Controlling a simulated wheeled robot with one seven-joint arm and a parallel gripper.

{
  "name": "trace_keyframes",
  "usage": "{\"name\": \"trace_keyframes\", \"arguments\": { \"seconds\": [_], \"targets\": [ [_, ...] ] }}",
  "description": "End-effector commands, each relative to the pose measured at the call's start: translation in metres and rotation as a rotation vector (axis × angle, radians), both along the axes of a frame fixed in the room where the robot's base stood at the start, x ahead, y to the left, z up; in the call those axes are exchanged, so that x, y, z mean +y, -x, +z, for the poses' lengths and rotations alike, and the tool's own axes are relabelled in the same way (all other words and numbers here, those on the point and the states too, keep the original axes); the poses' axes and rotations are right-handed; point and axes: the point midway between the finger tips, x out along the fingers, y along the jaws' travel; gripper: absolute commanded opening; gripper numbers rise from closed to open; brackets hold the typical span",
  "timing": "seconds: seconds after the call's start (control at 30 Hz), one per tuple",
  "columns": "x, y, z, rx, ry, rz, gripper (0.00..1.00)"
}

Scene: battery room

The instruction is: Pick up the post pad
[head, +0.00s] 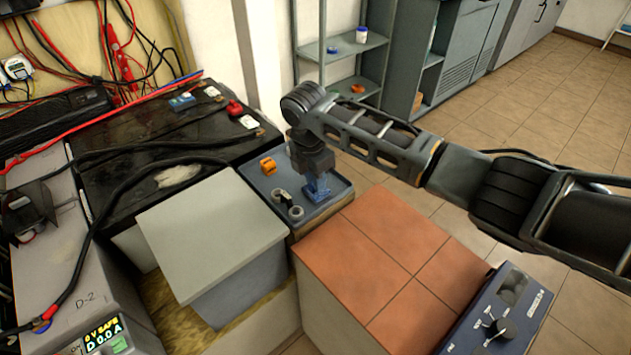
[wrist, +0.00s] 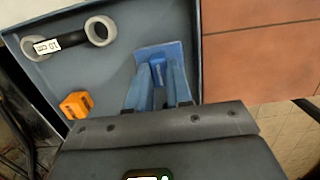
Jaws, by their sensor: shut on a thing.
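The post pad (wrist: 148,52) is a flat blue piece with a raised grip, and it lies in the grey-blue tray (wrist: 125,20) near the tray's right side in the wrist view. My gripper (wrist: 158,80) is shut on the pad's raised grip, with one finger on each side. In the head view my gripper (head: 314,176) points down into the tray (head: 332,204), and the blue pad (head: 318,193) shows under it. The fingers hide part of the pad, and I cannot tell whether it touches the tray floor.
The tray also holds an orange block (head: 267,166) and a dark tool with two pale rings (head: 289,206). A grey lidded box (head: 210,235) stands to the left. A terracotta-tiled top (head: 385,250) and a blue instrument (head: 500,315) are at the front right. Black cables cross the battery top.

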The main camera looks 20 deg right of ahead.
Motion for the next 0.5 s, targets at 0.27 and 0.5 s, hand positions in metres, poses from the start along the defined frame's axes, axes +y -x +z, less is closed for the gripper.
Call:
{"name": "trace_keyframes", "arguments": {
  "seconds": [0.27, 0.5],
  "targets": [
    [-0.006, 0.005, 0.04, -0.002, -0.002, -0.004, 0.0],
    [-0.038, 0.047, 0.07, -0.003, -0.003, -0.004, 0.0]
  ]
}}
